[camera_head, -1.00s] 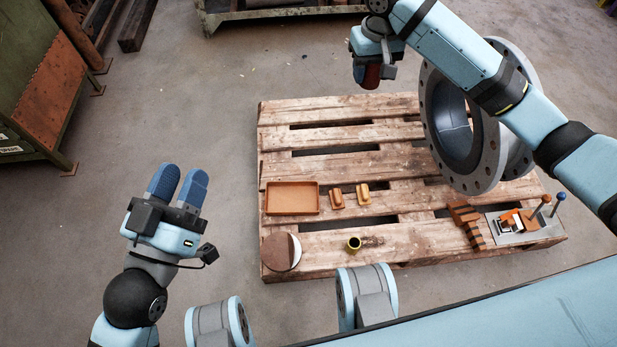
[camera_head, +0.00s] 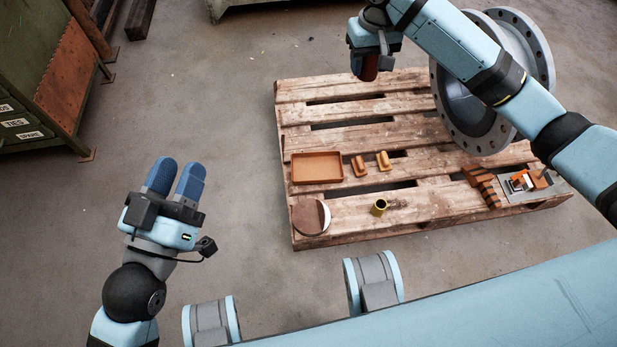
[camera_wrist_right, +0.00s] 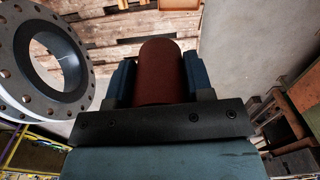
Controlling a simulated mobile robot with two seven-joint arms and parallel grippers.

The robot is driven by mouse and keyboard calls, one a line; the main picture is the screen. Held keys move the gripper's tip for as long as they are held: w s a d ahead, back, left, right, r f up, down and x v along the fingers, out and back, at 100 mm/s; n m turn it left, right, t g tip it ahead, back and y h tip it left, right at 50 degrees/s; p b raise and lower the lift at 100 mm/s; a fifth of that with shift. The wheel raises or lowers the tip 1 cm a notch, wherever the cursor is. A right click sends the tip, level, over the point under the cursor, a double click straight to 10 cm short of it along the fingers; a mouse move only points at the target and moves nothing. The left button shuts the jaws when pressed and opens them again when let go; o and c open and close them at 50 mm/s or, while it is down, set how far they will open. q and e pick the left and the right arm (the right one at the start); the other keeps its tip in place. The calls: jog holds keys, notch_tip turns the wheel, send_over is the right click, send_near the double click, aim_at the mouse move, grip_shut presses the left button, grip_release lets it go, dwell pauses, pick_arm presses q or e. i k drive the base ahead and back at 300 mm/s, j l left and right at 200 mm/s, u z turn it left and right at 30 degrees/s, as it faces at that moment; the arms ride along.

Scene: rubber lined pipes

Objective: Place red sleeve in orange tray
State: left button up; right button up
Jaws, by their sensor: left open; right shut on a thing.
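The red sleeve (camera_wrist_right: 160,72) is a dark red cylinder held between the two fingers of my right gripper (camera_wrist_right: 159,80) in the right wrist view. In the head view the right gripper (camera_head: 367,64) is high over the far edge of the pallet, with a bit of the sleeve (camera_head: 369,70) showing below it. The orange tray (camera_head: 318,168) lies empty on the pallet, nearer to me and left of the right gripper. My left gripper (camera_head: 175,180) is open and empty, left of the pallet above the floor.
A large flanged pipe (camera_head: 470,118) stands at the right. A green cabinet (camera_head: 45,85) is at far left.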

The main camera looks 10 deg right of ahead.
aim_at(329, 168)
jog(key=k+j+z, duration=0.1)
jog(key=j, duration=0.35)
jog(key=k+j+z, duration=0.1)
jog(key=j, duration=0.35)
jog(key=j+z, duration=0.25)
jog(key=j, duration=0.65)
jog(key=i+j+z, duration=0.1)
jog(key=j, duration=0.2)
jog(key=i+j+z, duration=0.15)
jog(key=j, duration=0.15)
jog(key=i+j+z, duration=0.1)
jog(key=j, duration=0.2)
jog(key=i+j+z, duration=0.4)
jog(key=i+j, duration=0.3)
jog(key=i+z, duration=0.1)
jog(key=i, duration=0.4)
jog(key=i+j+z, duration=0.1)
jog(key=i, duration=0.4)
